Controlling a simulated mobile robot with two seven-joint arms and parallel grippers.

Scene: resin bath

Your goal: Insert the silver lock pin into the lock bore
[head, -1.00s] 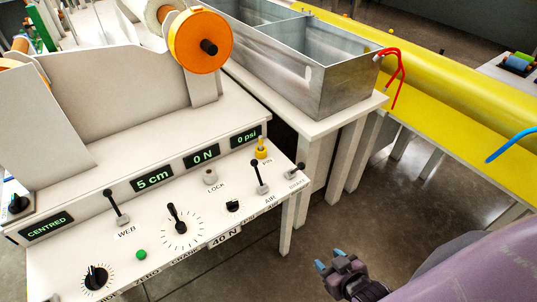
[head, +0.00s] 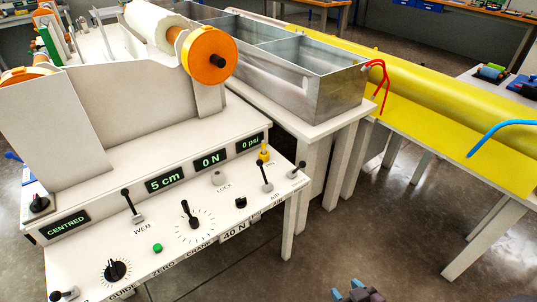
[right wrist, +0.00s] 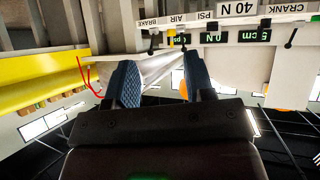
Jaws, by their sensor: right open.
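The grey lock bore fitting (head: 217,178) stands on the white control panel (head: 180,262) above the LOCK label, in the head view. A small yellow piece (head: 264,154) stands upright at the panel's right end, where the PIN label showed earlier. I cannot make out the silver lock pin clearly; it may be at this yellow piece. My right gripper (head: 347,290) is at the bottom edge of the head view, in front of and to the right of the panel, apart from it. In the right wrist view, its two blue fingers (right wrist: 163,82) are open with nothing between them. My left gripper is not in view.
Levers, knobs and green displays crowd the panel; the AIR lever (head: 266,178) and brake lever (head: 296,171) stand near the yellow piece. A metal tank (head: 335,93) is behind, with red hoses (head: 378,75). The floor between is clear.

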